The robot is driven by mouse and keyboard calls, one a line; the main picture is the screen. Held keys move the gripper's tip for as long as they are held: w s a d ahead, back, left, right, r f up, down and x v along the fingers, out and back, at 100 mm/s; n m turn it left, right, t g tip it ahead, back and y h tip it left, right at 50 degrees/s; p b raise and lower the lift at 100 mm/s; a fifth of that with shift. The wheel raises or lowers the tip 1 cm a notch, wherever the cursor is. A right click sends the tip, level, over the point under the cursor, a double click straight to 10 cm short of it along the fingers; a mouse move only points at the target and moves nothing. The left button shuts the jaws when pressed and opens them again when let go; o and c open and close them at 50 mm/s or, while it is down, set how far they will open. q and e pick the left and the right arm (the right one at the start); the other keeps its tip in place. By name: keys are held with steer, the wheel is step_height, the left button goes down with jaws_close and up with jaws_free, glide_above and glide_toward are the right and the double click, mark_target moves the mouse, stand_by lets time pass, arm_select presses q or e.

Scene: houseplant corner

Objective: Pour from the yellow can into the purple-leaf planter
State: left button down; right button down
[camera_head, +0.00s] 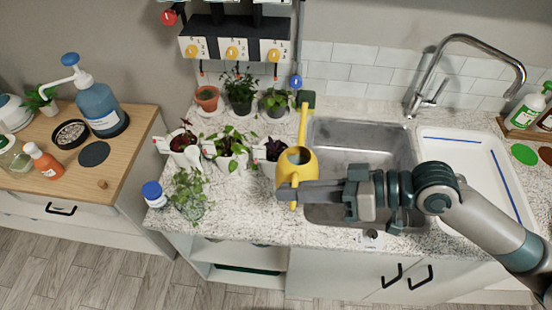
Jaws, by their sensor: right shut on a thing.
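The yellow can (308,170) is at the counter's middle, left of the sink, with its long thin part pointing toward the back wall. My right gripper (288,191) comes in from the right and is shut on the can's near side. A white planter with dark purple leaves (273,148) stands just left of the can, which partly hides it. Another white planter (183,154), with dark reddish leaves, stands further left. I cannot tell whether the can touches the counter or is held above it. My left gripper is out of view.
A white planter with green leaves (230,158) stands between those two. A leafy plant (190,195) and a blue-capped jar (153,194) are at the front left. Small pots (239,100) line the back. The steel sink (350,135) is to the right, partly under my arm.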

steer(key=s+a+f+n+g+b, duration=0.1)
steer(key=s+f, duration=0.6)
steer(key=s, duration=0.1)
steer(key=shift+a+b, duration=0.15)
steer(key=shift+b, duration=0.15)
steer(key=shift+f, duration=0.1)
steer(key=shift+m+g, duration=0.4)
steer(key=shift+m, duration=0.1)
steer(key=w+f+b, duration=0.1)
steer(key=b, duration=0.2)
steer(key=w+b, duration=0.2)
steer(key=w+f+b, duration=0.1)
steer(key=b, duration=0.2)
steer(key=shift+w+d+f+b, duration=0.2)
steer(key=shift+w+f+b, duration=0.1)
steer(key=shift+w+b, duration=0.05)
stand_by(0.5)
